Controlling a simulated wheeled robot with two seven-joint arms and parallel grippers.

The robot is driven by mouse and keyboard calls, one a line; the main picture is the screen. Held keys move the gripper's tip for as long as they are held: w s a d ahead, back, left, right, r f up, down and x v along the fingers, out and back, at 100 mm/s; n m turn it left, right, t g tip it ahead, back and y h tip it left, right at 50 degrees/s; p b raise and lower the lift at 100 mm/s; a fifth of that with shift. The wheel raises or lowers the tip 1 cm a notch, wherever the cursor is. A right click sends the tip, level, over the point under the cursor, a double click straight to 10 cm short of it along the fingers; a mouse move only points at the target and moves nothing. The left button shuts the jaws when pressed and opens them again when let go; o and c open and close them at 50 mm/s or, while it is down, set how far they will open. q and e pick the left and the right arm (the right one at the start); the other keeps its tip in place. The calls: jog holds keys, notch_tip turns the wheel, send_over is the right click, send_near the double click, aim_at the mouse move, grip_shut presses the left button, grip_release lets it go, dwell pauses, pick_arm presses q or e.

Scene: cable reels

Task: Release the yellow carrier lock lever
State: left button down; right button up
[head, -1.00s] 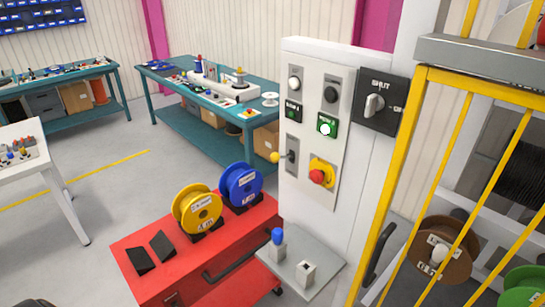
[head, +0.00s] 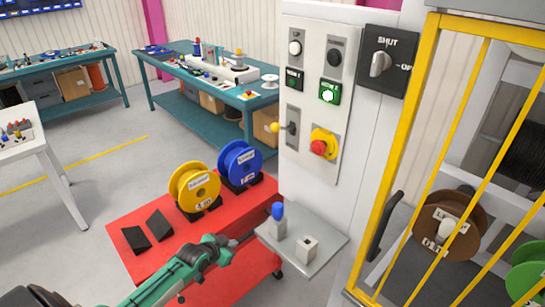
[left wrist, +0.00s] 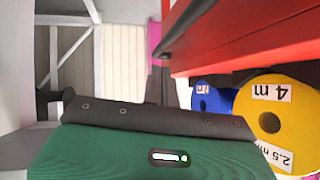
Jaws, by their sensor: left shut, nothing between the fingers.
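A lever with a yellow ball knob (head: 274,127) sticks out to the left from a grey plate on the white control panel (head: 312,60). It looks like the yellow lock lever; no label on it can be read. My left arm comes in from the bottom left over the red cart. My left gripper (head: 242,240) is shut and empty, left of the small grey shelf and well below the lever. In the left wrist view, my own green and dark housing fills the bottom, and the lever is not seen. My right gripper is out of view.
The red cart (head: 122,222) holds a yellow reel (head: 193,187) and a blue reel (head: 240,164). A yellow barred gate (head: 420,130) stands at the right.

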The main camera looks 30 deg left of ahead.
pick_arm(q)
jog(key=w+d+r+m+t+h+b, duration=0.1)
jog(key=w+r+m+t+h, duration=0.15)
jog(key=r, duration=1.15)
jog(key=w+r+m+t+h+b, duration=0.15)
jog(key=w+r, duration=0.25)
jog(key=r, duration=1.1)
jog(key=s+d+r+m+h, duration=0.2)
jog(key=s+d+r, duration=0.1)
jog(key=r, duration=0.6)
jog(key=s+d+r+m+t+h, duration=0.1)
jog(key=s+d+r+m+h, duration=0.1)
jog(key=r, duration=0.6)
jog(key=shift+s+d+r+m+h+b, duration=0.35)
jog(key=shift+s+d+m+h+b, duration=0.25)
jog(key=shift+d, duration=0.65)
jog(key=shift+w+y, duration=0.15)
jog(key=shift+y, duration=0.25)
